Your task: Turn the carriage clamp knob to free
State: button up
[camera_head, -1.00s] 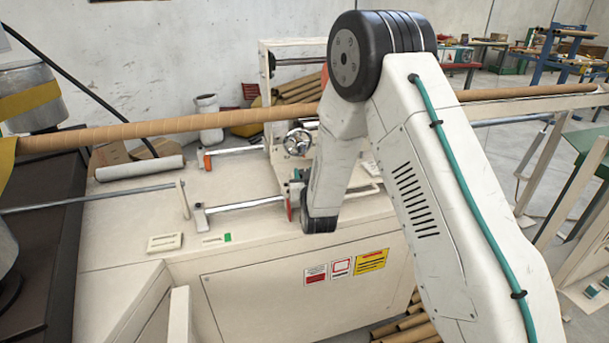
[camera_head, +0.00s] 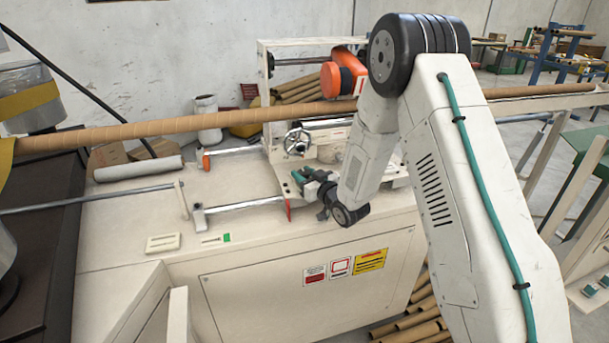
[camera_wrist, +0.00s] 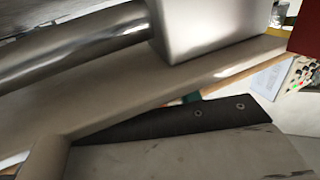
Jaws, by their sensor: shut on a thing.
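My gripper (camera_head: 308,182), dark with teal parts, is at the front left of the carriage (camera_head: 338,152) in the head view. It is shut, and its fingers meet the carriage side. The carriage clamp knob is hidden between or behind the fingers, so its angle cannot be read. In the wrist view a metal rod (camera_wrist: 75,42) runs into a pale block (camera_wrist: 215,28), with a red part (camera_wrist: 306,32) at the right edge. The knob cannot be made out there.
A spoked handwheel (camera_head: 297,141) stands just behind my gripper. A long cardboard tube (camera_head: 200,126) crosses above the machine. A guide rod (camera_head: 243,204) lies left of the carriage, and a red part (camera_head: 288,212) hangs near it. The cabinet top at front left is mostly clear.

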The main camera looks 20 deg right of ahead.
aim_at(308, 176)
jog(key=o, duration=1)
jog(key=v, duration=0.7)
jog(key=shift+s+d, duration=0.1)
jog(key=shift+s, duration=0.25)
jog(key=shift+r, duration=0.1)
